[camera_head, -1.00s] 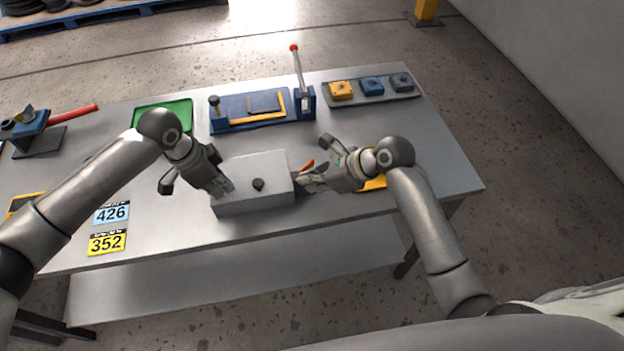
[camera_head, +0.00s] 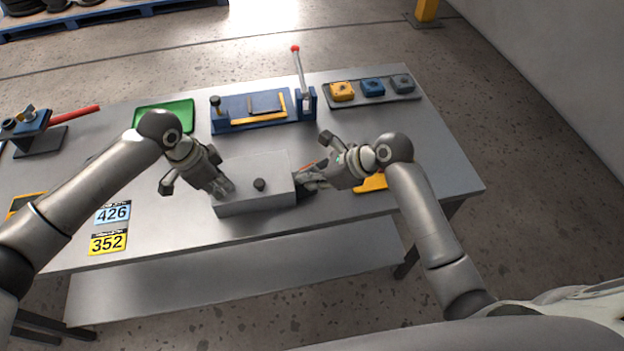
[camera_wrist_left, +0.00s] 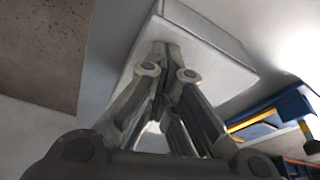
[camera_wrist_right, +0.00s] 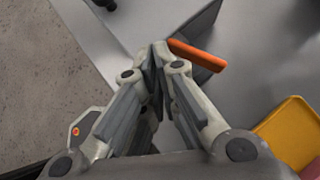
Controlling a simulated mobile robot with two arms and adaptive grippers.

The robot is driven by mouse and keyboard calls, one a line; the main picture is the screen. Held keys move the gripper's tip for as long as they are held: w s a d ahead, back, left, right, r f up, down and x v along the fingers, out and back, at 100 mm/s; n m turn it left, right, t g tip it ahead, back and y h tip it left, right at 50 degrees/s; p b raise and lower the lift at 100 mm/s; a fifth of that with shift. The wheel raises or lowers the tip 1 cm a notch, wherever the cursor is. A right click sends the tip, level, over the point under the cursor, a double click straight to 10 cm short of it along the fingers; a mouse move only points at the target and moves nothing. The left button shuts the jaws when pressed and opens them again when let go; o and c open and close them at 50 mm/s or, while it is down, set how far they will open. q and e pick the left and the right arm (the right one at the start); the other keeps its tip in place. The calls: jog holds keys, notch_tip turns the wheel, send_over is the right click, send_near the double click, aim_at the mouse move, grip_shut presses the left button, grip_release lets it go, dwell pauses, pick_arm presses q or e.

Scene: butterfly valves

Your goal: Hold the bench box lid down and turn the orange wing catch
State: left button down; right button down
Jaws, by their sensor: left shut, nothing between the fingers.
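The bench box (camera_head: 258,200) is a grey box near the front middle of the table, with a dark knob (camera_head: 260,184) on its lid (camera_head: 262,165). My left gripper (camera_head: 227,190) is shut and empty, its fingertips at the left part of the lid; the left wrist view shows them against the pale box (camera_wrist_left: 205,50). My right gripper (camera_head: 302,180) is at the box's right end. In the right wrist view its fingertips (camera_wrist_right: 157,48) are close together beside the orange wing catch (camera_wrist_right: 198,55). Whether part of the catch is between them is hidden.
Behind the box are a green tray (camera_head: 165,115), a blue fixture (camera_head: 250,108) with a red-knobbed lever (camera_head: 297,65), and a tray of small blocks (camera_head: 372,88). A yellow-orange item (camera_head: 371,183) lies right of the box. Number cards (camera_head: 108,242) lie front left.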

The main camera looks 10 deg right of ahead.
pick_arm(q)
jog(key=shift+s+a+f, duration=0.1)
jog(key=shift+a+f, duration=0.1)
jog(key=shift+d, duration=0.3)
pick_arm(e)
jog(key=s+d+r, duration=0.3)
jog(key=s+r, duration=0.4)
jog(key=s, duration=0.3)
jog(key=shift+s+d, duration=0.25)
jog(key=shift+d, duration=0.05)
jog(key=shift+r, duration=0.1)
